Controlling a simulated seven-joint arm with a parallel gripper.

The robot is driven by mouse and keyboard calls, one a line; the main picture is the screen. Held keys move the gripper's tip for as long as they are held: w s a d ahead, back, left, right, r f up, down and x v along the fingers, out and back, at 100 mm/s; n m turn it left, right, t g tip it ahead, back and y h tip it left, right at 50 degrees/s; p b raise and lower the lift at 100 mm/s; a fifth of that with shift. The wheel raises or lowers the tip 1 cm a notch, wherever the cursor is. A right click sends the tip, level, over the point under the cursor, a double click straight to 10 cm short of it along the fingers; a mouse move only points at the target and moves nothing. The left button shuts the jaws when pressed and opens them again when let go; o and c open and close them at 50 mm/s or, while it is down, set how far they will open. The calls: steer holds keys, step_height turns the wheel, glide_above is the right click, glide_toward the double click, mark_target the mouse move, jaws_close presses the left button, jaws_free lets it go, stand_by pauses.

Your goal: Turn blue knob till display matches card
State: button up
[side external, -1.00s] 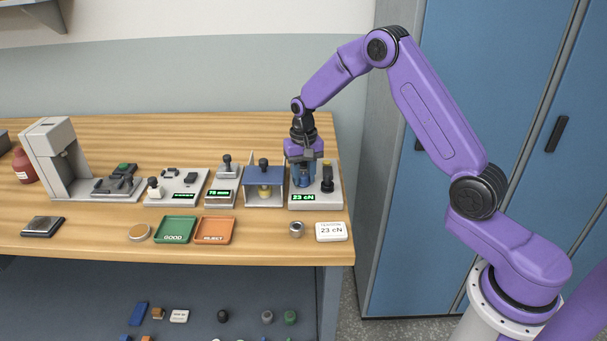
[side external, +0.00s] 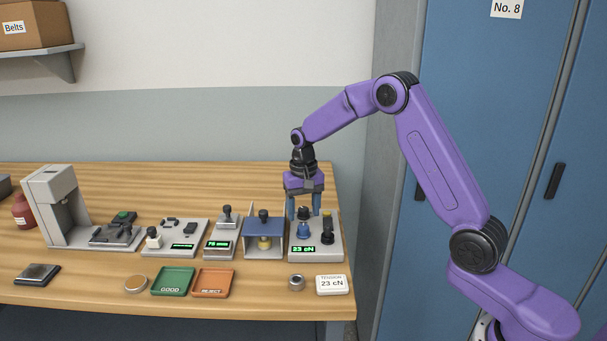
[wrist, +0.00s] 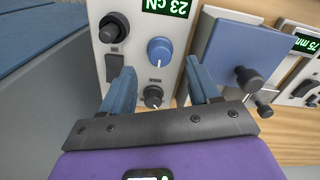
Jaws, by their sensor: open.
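The blue knob (side external: 303,230) stands on the grey tension unit (side external: 331,253), and in the wrist view it shows as a round blue cap (wrist: 160,51) with a white mark. The unit's green display (side external: 303,249) reads 23 cN; it appears upside down in the wrist view (wrist: 166,6). The white card (side external: 332,284) in front of the unit reads "TENSION 23 cN". My gripper (side external: 304,213) is open and empty above the blue knob. Its two blue fingers are spread apart, with the knob clear of both.
A black knob (side external: 327,222) stands on the same unit, right of the blue knob. A blue-topped fixture (side external: 263,226) stands close on the left.

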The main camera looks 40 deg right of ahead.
mark_target(303, 227)
step_height(303, 227, up, 12)
stand_by(0.4)
steer(key=s+a+n, duration=0.4)
steer(key=s+a, duration=0.2)
steer(key=s, duration=0.2)
steer(key=s+a+n, duration=0.5)
steer(key=s+a, duration=0.1)
steer(key=s, duration=0.3)
steer(key=s+d+f+n, duration=0.1)
steer(key=s+n, duration=0.3)
steer(key=s, duration=0.7)
steer(key=s+d+f+n, duration=0.2)
steer(key=s+f+n, duration=0.1)
steer(key=s, duration=0.8)
steer(key=shift+d+f+n, duration=0.3)
steer(key=shift+f+n, duration=0.1)
steer(key=shift+n, duration=0.5)
